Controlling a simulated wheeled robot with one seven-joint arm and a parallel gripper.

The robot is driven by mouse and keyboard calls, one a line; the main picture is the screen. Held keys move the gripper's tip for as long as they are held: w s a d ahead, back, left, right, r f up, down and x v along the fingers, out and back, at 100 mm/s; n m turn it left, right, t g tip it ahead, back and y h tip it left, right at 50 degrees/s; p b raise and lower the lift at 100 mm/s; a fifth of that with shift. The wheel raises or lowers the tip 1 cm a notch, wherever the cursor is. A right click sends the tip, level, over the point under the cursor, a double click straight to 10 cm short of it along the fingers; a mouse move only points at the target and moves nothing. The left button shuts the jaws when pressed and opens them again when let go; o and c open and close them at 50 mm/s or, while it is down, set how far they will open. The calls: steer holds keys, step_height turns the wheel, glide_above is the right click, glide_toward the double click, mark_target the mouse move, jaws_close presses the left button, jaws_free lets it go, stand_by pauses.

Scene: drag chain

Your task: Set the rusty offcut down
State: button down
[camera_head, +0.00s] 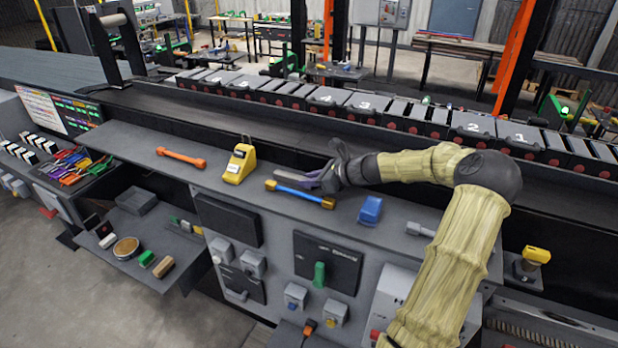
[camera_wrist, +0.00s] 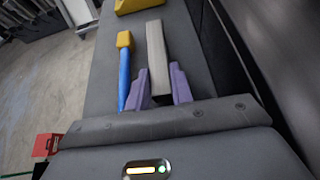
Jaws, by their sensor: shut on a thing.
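My gripper (camera_head: 318,179) is low over the grey ledge (camera_head: 215,190), near its middle. In the wrist view its two purple fingers (camera_wrist: 160,86) are shut on a straight, narrow grey-beige bar, taken as the offcut (camera_wrist: 157,48). Rust is not clear on it. The bar points away from my gripper, roughly along the ledge. Whether it touches the ledge I cannot tell.
A yellow dispenser-like object (camera_head: 240,164) and an orange wrench-like tool (camera_head: 181,157) are farther left on the ledge. A blue block (camera_head: 370,210) and a grey tool (camera_head: 419,229) lie to the right. Bare ledge shows between the orange tool and yellow object.

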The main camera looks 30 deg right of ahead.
steer(key=shift+f, duration=0.1)
steer(key=c, duration=1.2)
jaws_free()
steer(key=shift+c, duration=0.2)
steer(key=shift+s+d+r+b, duration=0.2)
steer(key=shift+s+d+b, duration=0.1)
steer(key=b+v, duration=0.3)
steer(key=v, duration=0.8)
steer(key=shift+s+a+r, duration=0.1)
steer(key=shift+s+r, duration=0.05)
